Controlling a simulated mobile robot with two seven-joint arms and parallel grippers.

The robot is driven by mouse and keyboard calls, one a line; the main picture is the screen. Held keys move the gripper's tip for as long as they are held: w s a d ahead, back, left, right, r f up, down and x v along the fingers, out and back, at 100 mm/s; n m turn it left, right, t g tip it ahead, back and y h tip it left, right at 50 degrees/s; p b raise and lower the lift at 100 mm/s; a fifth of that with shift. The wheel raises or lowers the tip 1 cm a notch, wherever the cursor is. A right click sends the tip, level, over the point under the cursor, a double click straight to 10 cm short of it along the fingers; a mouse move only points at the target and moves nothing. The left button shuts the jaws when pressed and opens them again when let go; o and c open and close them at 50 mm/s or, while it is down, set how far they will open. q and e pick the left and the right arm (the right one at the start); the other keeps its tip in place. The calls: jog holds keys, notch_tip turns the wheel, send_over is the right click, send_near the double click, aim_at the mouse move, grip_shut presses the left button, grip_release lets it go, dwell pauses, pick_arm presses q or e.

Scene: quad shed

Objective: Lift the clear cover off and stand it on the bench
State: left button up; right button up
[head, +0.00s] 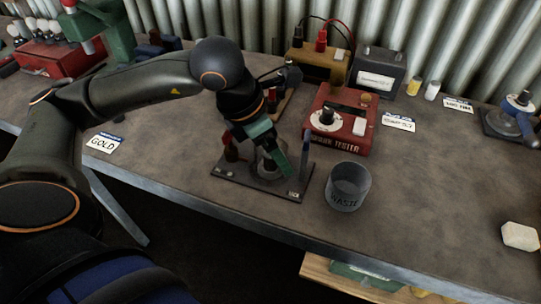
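My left arm reaches in from the left, over the bench (420,205). My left gripper (274,152) points down at a small dark stand (248,183) near the bench's front edge. Its green fingers are by a greyish, see-through round piece on the stand, which looks like the clear cover (266,163). The gripper hides part of this piece. I cannot tell whether the fingers touch it or how far apart they are. A dark red post (231,150) rises at the stand's left, and a thin dark post at its right. My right gripper is not in view.
A waste cup (348,188) stands close to the stand's right. A red spark tester (341,122) sits behind it. A pale block (520,236) lies at far right. The bench between cup and block is clear.

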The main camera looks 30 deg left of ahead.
pick_arm(q)
jog(key=shift+w+d+f, duration=0.1)
jog(key=shift+w+f, duration=0.05)
jog(key=shift+f, duration=0.3)
jog(key=c, duration=1.1)
